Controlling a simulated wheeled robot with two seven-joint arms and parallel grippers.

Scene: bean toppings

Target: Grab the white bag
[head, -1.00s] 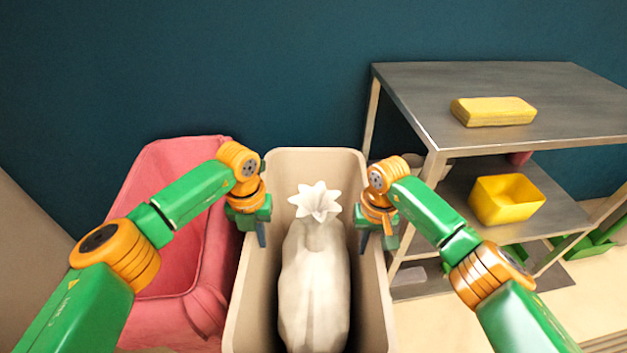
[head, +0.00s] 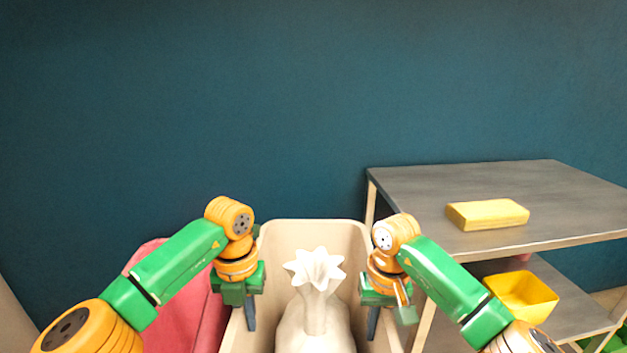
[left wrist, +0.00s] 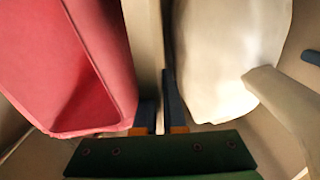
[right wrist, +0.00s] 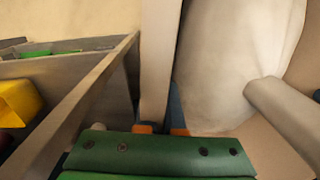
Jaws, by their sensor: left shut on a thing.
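The white bag (head: 316,325) stands upright inside a beige bin (head: 315,232), its gathered top flaring like a flower. Its lower part is cut off in the head view. The bag also shows right of the fingers in the left wrist view (left wrist: 230,60) and the right wrist view (right wrist: 240,55). My left gripper (head: 250,325) is shut on the bin's left side wall, left of the bag. My right gripper (head: 373,322) is at the bin's right side wall, its fingers either side of it; how tightly is unclear. Neither gripper touches the bag.
A pink bin (head: 150,310) stands directly left of the beige one. A grey shelf unit (head: 420,190) stands at the right, with a yellow block (head: 487,214) on top and a yellow box (head: 524,296) on a lower level. A dark blue wall is behind.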

